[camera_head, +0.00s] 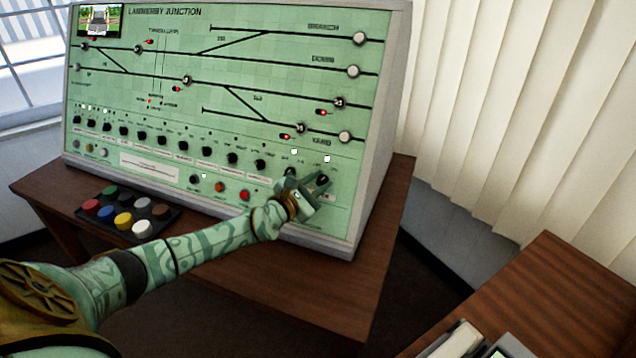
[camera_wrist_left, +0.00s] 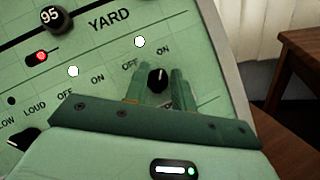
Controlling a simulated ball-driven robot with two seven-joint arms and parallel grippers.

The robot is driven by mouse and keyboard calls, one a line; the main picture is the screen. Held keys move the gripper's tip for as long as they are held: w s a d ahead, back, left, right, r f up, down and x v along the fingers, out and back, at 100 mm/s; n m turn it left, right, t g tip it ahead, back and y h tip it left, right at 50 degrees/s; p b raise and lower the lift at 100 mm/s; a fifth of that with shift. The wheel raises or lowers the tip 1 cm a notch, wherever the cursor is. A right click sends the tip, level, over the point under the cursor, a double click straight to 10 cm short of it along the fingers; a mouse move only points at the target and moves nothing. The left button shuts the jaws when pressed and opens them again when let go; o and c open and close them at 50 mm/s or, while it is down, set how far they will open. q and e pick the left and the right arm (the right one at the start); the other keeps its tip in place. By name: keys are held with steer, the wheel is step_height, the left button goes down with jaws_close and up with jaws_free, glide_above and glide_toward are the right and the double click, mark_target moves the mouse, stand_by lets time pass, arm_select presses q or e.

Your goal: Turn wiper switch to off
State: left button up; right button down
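A large green control panel (camera_head: 115,165) stands on a wooden desk, with a row of black knobs along its lower part. My left gripper (camera_head: 308,181) is at the panel's lower right corner. In the left wrist view its two fingers (camera_wrist_left: 156,88) are apart, one on each side of a black knob (camera_wrist_left: 158,79) under the labels OFF and ON. I see gaps between the fingers and the knob. The knob's pale mark points roughly up, between the two labels. I cannot read a wiper label. The gripper body hides the panel below. My right gripper is not in view.
A black tray of coloured round buttons (camera_head: 142,229) lies on the desk (camera_head: 330,290) left of my arm. Red, orange and black knobs sit left of the gripper. A second table (camera_head: 570,290) holds pale devices at lower right. Vertical blinds (camera_head: 540,120) hang behind.

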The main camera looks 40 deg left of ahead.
arm_select(q)
steer(key=shift+n, duration=0.3)
steer(key=n+y, duration=0.2)
steer(key=n, duration=0.1)
steer(key=shift+d+f+t, duration=0.1)
steer(key=shift+t, duration=0.2)
steer(key=n+y, duration=0.3)
steer(key=n, duration=0.2)
steer(key=shift+n+p, duration=0.3)
steer(key=shift+p, duration=0.1)
steer(key=n+g+y, duration=0.1)
steer(key=n+y, duration=0.2)
steer(key=n, duration=0.2)
steer(key=shift+d+y, duration=0.1)
steer(key=shift+y, duration=0.2)
steer(key=shift+n+g+y+p, duration=0.2)
steer(key=shift+n+g+y, duration=0.35)
steer(key=shift+n, duration=0.7)
steer(key=shift+n+g+y+p, duration=0.15)
steer(key=shift+n+g+y, duration=0.35)
steer(key=shift+n, duration=0.75)
steer(key=o, duration=0.7)
steer(key=shift+c, duration=0.2)
